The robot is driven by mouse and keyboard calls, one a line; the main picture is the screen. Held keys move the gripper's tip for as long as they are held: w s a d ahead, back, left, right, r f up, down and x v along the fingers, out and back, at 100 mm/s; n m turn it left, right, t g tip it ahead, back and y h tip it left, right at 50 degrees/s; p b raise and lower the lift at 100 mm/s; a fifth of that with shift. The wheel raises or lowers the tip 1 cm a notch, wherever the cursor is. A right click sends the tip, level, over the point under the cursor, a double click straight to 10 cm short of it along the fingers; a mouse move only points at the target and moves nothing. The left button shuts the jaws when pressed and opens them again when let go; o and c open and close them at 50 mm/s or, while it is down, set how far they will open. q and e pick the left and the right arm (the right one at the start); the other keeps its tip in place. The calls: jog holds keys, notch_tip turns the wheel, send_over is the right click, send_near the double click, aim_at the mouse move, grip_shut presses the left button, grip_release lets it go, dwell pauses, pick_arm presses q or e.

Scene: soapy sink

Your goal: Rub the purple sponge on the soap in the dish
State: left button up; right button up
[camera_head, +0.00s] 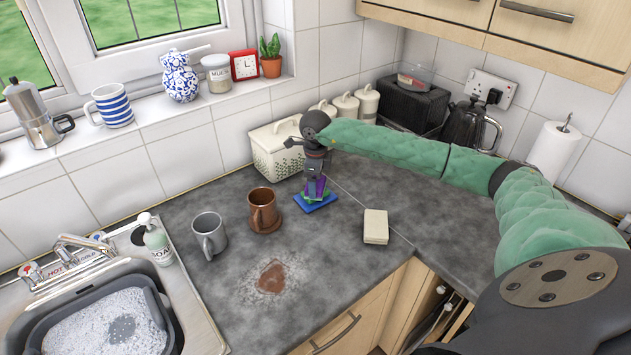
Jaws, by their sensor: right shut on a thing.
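The purple sponge (316,189) is held upright in my right gripper (316,175), whose jaws are shut on it. The gripper points down over a small blue dish (315,204) on the grey worktop, behind the mugs. A bit of green, perhaps the soap, shows at the sponge's lower edge. The sponge is at or just above it; I cannot tell whether they touch. The gripper and sponge hide most of the inside of the dish. My left gripper is not in view.
A brown mug (263,211) and a grey mug (209,236) stand left of the dish. A cream block (376,227) lies to the right. A cream bread bin (277,150) stands close behind. A brown stain (271,277) marks the front worktop. A soap bottle (158,243) stands by the sink.

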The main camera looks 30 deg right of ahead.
jog(key=shift+r+p, duration=0.6)
jog(key=shift+r, duration=2.9)
